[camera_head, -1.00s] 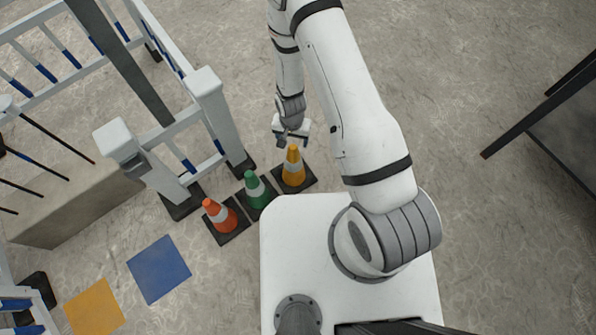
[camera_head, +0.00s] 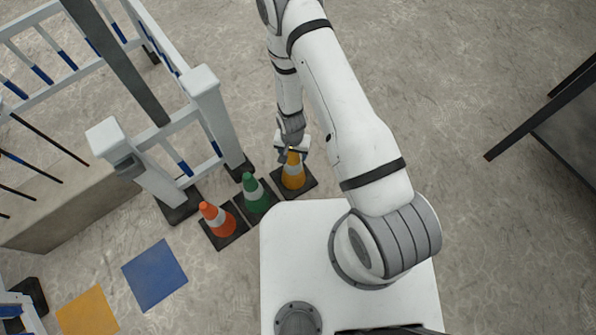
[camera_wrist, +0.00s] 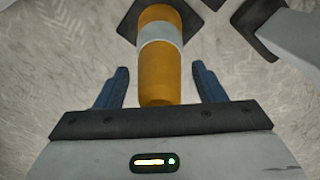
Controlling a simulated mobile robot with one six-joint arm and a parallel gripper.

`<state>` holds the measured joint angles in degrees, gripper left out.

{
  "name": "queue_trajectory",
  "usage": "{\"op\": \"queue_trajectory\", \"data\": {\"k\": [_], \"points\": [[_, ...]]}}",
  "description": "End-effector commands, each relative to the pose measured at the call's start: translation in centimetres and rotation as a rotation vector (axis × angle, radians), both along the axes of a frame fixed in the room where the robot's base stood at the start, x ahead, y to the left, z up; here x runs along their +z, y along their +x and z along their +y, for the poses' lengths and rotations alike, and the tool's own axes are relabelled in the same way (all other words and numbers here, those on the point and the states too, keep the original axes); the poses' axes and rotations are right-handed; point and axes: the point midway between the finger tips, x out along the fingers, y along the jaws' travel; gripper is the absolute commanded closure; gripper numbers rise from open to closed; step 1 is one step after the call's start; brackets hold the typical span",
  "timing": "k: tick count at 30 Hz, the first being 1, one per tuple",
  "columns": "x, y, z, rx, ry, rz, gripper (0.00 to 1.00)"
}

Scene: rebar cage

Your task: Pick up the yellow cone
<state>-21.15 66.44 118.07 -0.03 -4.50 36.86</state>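The yellow cone (camera_head: 293,176) stands upright on its dark square base, with a white band around its middle. It also shows in the wrist view (camera_wrist: 159,75), where its top lies between the two blue fingers of my gripper (camera_wrist: 159,88). The fingers are open, with a visible gap on each side of the cone. In the head view my gripper (camera_head: 292,156) is at the cone's top and partly covers it.
A green cone (camera_head: 255,194) and an orange cone (camera_head: 216,218) stand in a row to the left. A white railing post (camera_head: 213,112) is close behind them. Blue (camera_head: 155,274) and yellow (camera_head: 87,312) squares lie on the floor.

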Motion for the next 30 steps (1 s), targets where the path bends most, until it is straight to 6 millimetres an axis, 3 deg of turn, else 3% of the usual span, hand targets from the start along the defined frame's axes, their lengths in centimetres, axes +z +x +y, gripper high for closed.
{"op": "queue_trajectory", "data": {"k": [22,30], "points": [[0.03,0.0,0.07,0.002,0.0,0.0,0.98],[0.07,0.04,0.1,0.002,0.001,-0.001,1.0]]}}
